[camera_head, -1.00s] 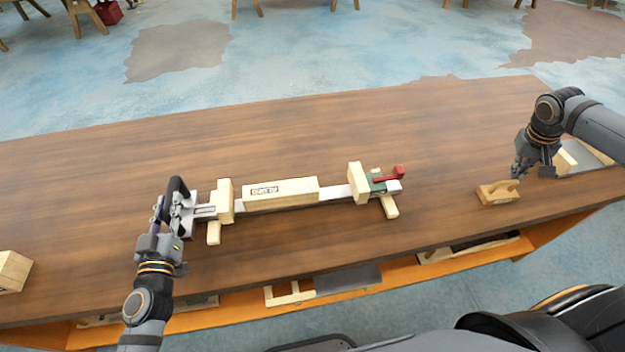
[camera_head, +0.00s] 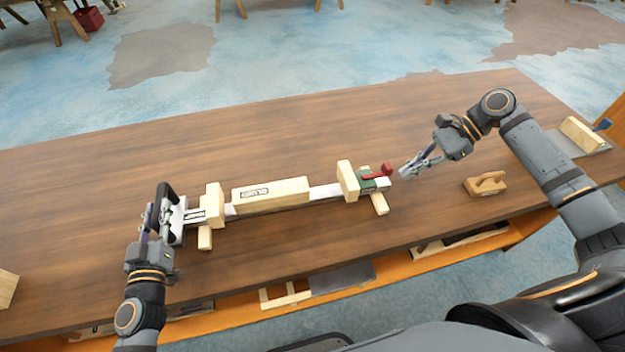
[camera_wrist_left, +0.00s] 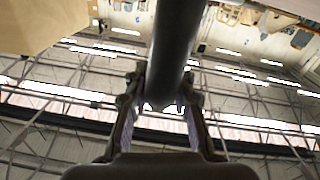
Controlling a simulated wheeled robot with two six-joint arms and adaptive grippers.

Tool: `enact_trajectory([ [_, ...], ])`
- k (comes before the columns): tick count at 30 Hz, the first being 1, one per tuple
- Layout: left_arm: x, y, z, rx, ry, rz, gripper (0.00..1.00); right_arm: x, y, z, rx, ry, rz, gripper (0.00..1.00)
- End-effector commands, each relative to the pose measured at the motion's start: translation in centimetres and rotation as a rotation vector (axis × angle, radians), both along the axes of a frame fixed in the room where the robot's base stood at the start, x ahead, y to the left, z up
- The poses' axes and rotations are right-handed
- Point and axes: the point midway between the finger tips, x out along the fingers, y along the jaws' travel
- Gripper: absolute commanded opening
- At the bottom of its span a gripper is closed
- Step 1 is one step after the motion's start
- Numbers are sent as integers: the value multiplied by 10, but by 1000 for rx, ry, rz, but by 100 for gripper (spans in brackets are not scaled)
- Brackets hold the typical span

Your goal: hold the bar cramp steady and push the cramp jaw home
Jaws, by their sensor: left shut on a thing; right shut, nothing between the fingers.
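The bar cramp lies along the table, its silver bar (camera_head: 325,191) running left to right. Its left end has a grey head with a black handle (camera_head: 166,192). My left gripper (camera_head: 157,220) is shut on that handle; in the left wrist view the dark round handle (camera_wrist_left: 178,45) passes between the fingers. The cramp jaw (camera_head: 374,184), green with a red lever (camera_head: 378,171), is at the bar's right end, against or close to a pale wooden block (camera_head: 347,181). My right gripper (camera_head: 404,171) is shut and empty, just right of the jaw, with a small gap visible.
A wooden piece (camera_head: 270,192) lies along the bar, with another upright block (camera_head: 215,203) near the left head. A wooden plane (camera_head: 485,184) sits to the right, below my right arm. A wooden block (camera_head: 7,288) is at the left edge. The table behind the cramp is clear.

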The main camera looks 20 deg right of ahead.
Motion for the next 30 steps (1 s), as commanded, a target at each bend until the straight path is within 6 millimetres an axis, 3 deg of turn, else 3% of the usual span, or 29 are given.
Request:
enact_trajectory([
  [10,0,0,0,0,0,0,0,2,55,-54,4,-2,1,0],
  [18,0,0,0,-1,0,0,0,4,88,-53,0,-2,1,0],
  [30,0,0,0,-1,0,0,0,4,92,-53,-2,-1,0,0],
])
